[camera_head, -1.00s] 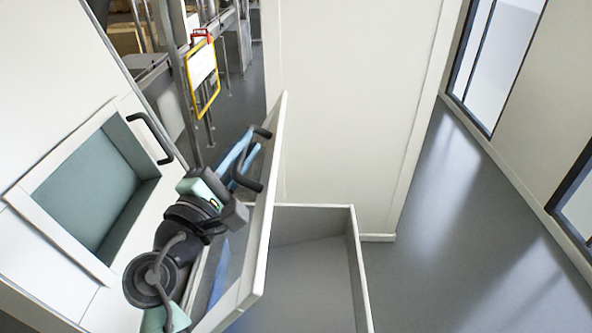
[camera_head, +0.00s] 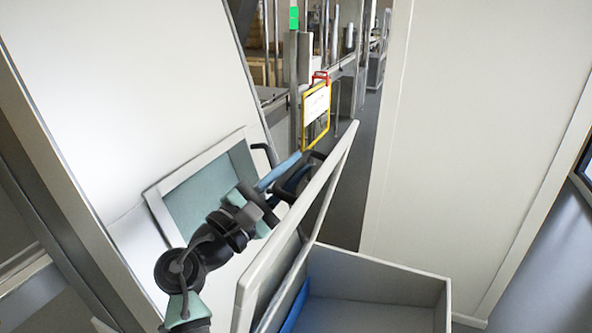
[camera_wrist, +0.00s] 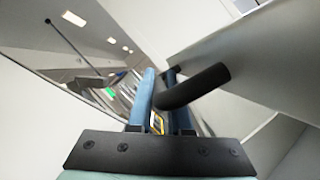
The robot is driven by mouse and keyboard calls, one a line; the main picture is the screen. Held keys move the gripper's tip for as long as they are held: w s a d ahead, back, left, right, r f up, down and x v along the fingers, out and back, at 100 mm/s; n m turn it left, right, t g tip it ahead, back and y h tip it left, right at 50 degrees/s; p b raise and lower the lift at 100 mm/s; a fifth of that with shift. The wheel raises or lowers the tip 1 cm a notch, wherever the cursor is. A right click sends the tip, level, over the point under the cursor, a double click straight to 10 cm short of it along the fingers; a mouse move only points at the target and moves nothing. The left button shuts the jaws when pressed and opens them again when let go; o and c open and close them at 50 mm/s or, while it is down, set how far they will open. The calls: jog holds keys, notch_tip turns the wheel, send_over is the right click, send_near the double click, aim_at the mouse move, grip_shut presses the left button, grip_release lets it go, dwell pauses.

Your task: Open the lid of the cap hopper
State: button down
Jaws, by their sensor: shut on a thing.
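The cap hopper's lid (camera_head: 322,187) is a pale panel raised and tilted above the hopper (camera_head: 388,284), a pale open-topped box. The box's grey inside shows to the right of the lid. A black bar handle (camera_wrist: 200,86) stands on the lid's left face in the wrist view. My gripper (camera_wrist: 160,75) has blue fingers and is shut on this handle, whose far end passes between them. In the head view my gripper (camera_head: 284,175) is left of the lid, and the handle is partly hidden there by my arm.
A pale machine wall with a recessed teal window (camera_head: 192,206) stands close on the left. A yellow-framed sign (camera_head: 316,113) is behind the lid. A tall pale panel (camera_head: 470,130) stands behind the hopper. Grey floor lies open at the right.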

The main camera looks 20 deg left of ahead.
jog(key=c, duration=0.8)
grip_release()
jog(key=shift+c, duration=0.2)
jog(key=shift+s+a+f+b, duration=0.15)
jog(key=shift+s+f+b, duration=0.15)
jog(key=shift+s, duration=0.1)
jog(key=b+v, duration=0.4)
jog(key=v, duration=0.8)
jog(key=shift+b, duration=0.4)
jog(key=shift+r, duration=0.1)
